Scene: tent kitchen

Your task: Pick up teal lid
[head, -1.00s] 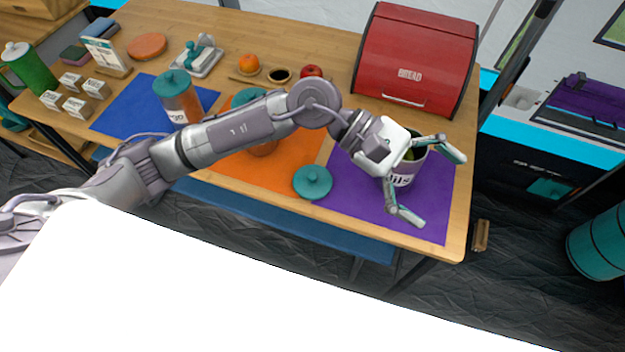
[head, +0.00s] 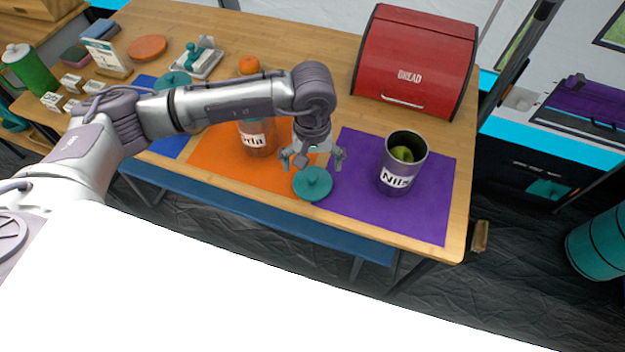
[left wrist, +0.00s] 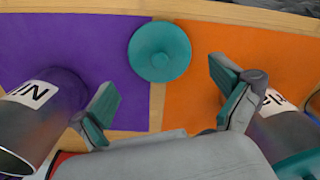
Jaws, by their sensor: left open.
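The teal lid (head: 312,184), round with a small knob, lies flat across the gap between the orange and purple mats near the table's front edge. It also shows in the left wrist view (left wrist: 160,52), in front of and between the fingers. My left gripper (head: 313,160) is open and empty, pointing down just behind and above the lid, apart from it. In the left wrist view the two teal-padded fingers (left wrist: 168,108) are spread wide. My right gripper is not in view.
A red bread box (head: 416,60) stands at the back right. The purple mat (head: 355,205) is clear between lid and purple canister.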

